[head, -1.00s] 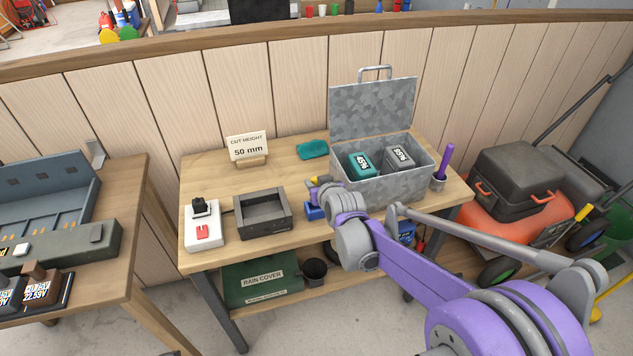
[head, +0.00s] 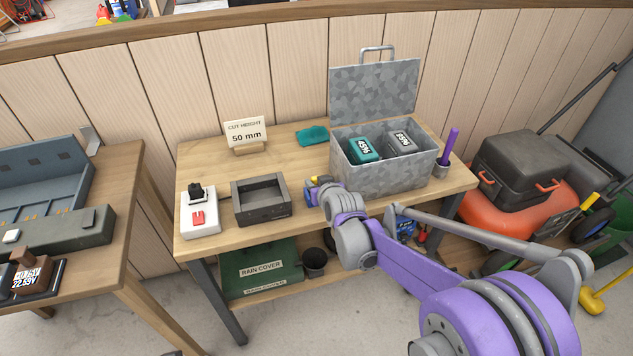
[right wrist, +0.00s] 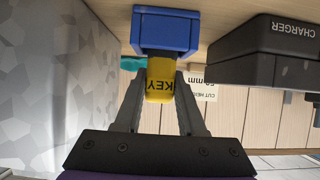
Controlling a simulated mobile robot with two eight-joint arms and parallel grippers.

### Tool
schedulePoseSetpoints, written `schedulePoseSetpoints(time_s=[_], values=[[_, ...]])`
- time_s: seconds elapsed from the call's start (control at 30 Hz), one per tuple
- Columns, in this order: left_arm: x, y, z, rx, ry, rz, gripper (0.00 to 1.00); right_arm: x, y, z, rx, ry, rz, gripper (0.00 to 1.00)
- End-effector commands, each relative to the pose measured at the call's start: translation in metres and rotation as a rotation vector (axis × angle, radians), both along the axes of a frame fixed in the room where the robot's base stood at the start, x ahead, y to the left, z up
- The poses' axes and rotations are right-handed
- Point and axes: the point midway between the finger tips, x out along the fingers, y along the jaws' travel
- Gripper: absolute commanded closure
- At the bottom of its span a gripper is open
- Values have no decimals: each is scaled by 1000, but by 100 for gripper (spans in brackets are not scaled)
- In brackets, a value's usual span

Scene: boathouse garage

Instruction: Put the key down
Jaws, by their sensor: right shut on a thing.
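The yellow key (right wrist: 159,80), marked KEY, is between the fingers of my right gripper (right wrist: 160,98) in the right wrist view, which shows the scene upside down. My right gripper is shut on it. A blue block (right wrist: 165,32) is at the key's far end, against the wooden tabletop. The key meets the block; I cannot tell how deep it sits in it. In the head view my right gripper (head: 318,184) is at the table's front middle, between the charger and the metal box, its wrist hiding most of key and block. My left gripper is out of view.
The dark charger tray (head: 262,213) is left of the gripper, and the open metal box (head: 385,178) with two batteries is right. A white switch unit (head: 200,222), a sign (head: 246,133) and a teal cloth (head: 312,135) are on the table (head: 215,165).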

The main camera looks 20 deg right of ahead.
Motion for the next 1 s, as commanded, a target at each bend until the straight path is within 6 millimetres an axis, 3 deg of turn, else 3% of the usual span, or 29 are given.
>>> schedulePoseSetpoints(time_s=[0.37, 0.4, 0.57, 1.0], values=[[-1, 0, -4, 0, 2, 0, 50, 0, 0, -6, 0, 0, 0, 100], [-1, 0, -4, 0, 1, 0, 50, 0, 0, -5, 0, 0, 0, 56], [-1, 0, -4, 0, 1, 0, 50, 0, 0, -5, 0, 0, 0, 27], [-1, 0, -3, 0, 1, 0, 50, -9, 0, 0, 0, 0, 0, 26]])
